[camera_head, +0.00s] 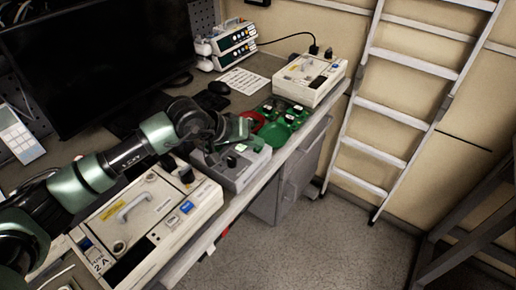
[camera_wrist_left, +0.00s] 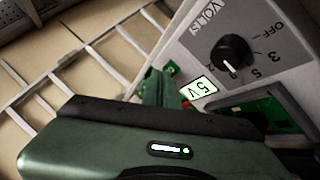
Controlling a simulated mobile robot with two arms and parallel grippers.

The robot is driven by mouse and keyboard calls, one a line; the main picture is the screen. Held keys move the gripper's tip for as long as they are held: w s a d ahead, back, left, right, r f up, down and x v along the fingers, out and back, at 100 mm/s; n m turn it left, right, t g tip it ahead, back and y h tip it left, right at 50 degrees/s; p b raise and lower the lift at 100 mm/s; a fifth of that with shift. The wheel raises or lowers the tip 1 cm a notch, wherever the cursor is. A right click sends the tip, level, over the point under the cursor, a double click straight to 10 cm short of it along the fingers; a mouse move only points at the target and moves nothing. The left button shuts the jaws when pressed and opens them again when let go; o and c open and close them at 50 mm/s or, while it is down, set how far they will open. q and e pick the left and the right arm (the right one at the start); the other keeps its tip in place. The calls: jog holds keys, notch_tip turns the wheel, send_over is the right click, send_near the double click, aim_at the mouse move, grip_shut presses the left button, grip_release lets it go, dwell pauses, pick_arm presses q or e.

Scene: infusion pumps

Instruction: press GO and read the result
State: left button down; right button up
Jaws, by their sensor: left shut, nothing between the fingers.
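A grey tester box (camera_head: 238,174) stands on the bench near its front edge. Its black knob (camera_head: 232,160) shows large in the left wrist view (camera_wrist_left: 232,52), on a panel lettered VOLTS and OFF, with numbers around it. My left gripper (camera_head: 240,130) is shut and empty, over the far side of the box. No GO lettering can be read clearly. My right gripper is not in view.
Another cream unit (camera_head: 309,78) stands farther back. Green boards (camera_head: 282,115) and a red ring (camera_head: 254,124) lie beyond the box. A black monitor (camera_head: 95,60) stands behind; a ladder (camera_head: 410,85) leans right.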

aim_at(255, 150)
pick_arm(q)
jog(key=shift+f, duration=0.15)
dwell(0.5)
jog(key=shift+r, duration=0.8)
jog(key=shift+r, duration=0.1)
jog(key=shift+r, duration=2.5)
jog(key=shift+f, duration=0.1)
